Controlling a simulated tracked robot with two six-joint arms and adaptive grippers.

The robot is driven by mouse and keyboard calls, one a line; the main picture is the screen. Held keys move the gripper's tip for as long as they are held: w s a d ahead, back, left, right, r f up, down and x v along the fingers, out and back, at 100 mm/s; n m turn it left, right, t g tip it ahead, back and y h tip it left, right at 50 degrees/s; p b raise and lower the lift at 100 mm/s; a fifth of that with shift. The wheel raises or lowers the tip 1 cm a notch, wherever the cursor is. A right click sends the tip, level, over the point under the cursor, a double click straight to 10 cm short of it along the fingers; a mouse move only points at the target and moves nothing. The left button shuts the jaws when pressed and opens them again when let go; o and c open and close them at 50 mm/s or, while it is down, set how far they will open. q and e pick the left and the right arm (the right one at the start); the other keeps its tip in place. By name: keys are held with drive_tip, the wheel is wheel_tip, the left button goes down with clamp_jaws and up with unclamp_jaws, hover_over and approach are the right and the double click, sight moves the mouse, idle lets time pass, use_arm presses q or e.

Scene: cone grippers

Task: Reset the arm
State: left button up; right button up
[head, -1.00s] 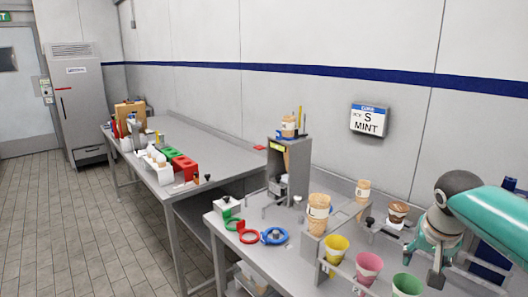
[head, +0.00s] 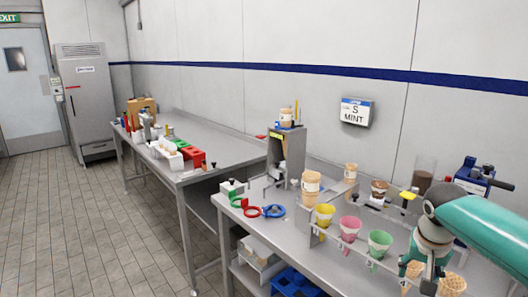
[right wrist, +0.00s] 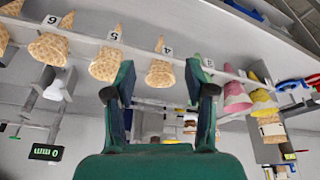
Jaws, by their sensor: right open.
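My right arm reaches in from the right edge of the head view, teal with a dark wrist. My right gripper (head: 428,272) points down over the right end of the cone rack (head: 335,238), close to plain waffle cones. In the right wrist view my right gripper (right wrist: 155,82) is open, its two teal fingers spread with nothing held between them. A waffle cone (right wrist: 160,74) by label 4 shows beyond the gap between the fingers; I cannot tell whether they touch it. My left gripper is not in view.
The rack holds yellow (head: 325,214), pink (head: 350,229) and green (head: 379,243) cones. Red (head: 246,212) and blue (head: 272,211) rings lie to the left. A grey dispenser (head: 288,155) stands behind. A dark blue machine (head: 472,182) stands back right. Floor at left is clear.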

drive_tip(key=s+a+f+n+g+y, duration=0.1)
drive_tip(key=s+a+f+g, duration=0.15)
drive_tip(key=f, duration=0.65)
drive_tip(key=s+a+f+g+y, duration=0.1)
drive_tip(key=s+a+f, duration=0.25)
drive_tip(key=f, duration=0.45)
drive_tip(key=s+a+f+n+g+y, duration=0.1)
drive_tip(key=s+a+f+g, duration=0.15)
drive_tip(key=f, duration=0.65)
drive_tip(key=s+a+f+n+t+y, duration=0.1)
drive_tip(key=s+a+f+t+y, duration=0.2)
drive_tip(key=s+a+f, duration=0.9)
drive_tip(key=shift+s+a+f, duration=0.35)
drive_tip(key=shift+s+f, duration=0.75)
drive_tip(key=shift+s, duration=0.95)
